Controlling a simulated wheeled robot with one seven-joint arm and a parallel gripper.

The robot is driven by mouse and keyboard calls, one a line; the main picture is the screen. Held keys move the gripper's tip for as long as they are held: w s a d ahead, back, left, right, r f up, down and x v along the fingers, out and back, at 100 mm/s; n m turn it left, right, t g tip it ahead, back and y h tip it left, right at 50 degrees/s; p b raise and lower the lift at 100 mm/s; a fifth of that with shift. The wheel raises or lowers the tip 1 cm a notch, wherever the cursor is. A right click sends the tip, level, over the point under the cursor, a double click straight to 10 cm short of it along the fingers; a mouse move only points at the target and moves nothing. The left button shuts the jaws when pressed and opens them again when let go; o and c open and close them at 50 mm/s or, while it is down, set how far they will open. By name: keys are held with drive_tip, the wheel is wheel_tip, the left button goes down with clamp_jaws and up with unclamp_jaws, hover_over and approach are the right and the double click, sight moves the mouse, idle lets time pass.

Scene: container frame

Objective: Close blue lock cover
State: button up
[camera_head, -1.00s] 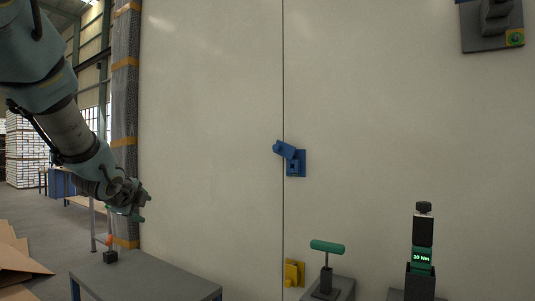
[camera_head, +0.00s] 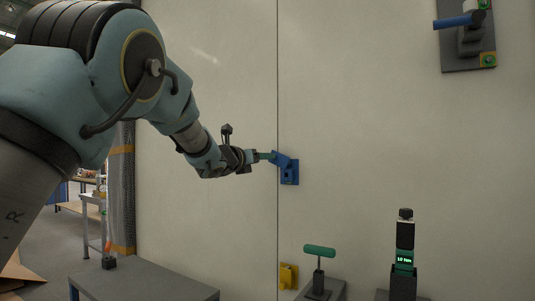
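The blue lock cover (camera_head: 281,160) is a small blue flap on the left of a blue lock body (camera_head: 290,173), fixed to the pale wall just right of a vertical seam. The flap stands tilted up and to the left, and part of the lock's front shows beneath it. My gripper (camera_head: 270,156) points right from the left side, with its greenish fingertips at the flap's left edge. At this size I cannot tell whether they touch the flap or how far apart the fingers are.
A yellow lock (camera_head: 288,275) sits lower on the seam. Below stand a green T-handle tool (camera_head: 319,252) and a black tool with a green display (camera_head: 404,257). A grey table (camera_head: 145,280) is at lower left. A grey panel with a blue handle (camera_head: 466,35) hangs at upper right.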

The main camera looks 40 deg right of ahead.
sight(277, 160)
drive_tip(key=shift+p+x, duration=0.7)
drive_tip(key=shift+x, duration=1.35)
drive_tip(key=shift+a, duration=0.1)
clamp_jaws()
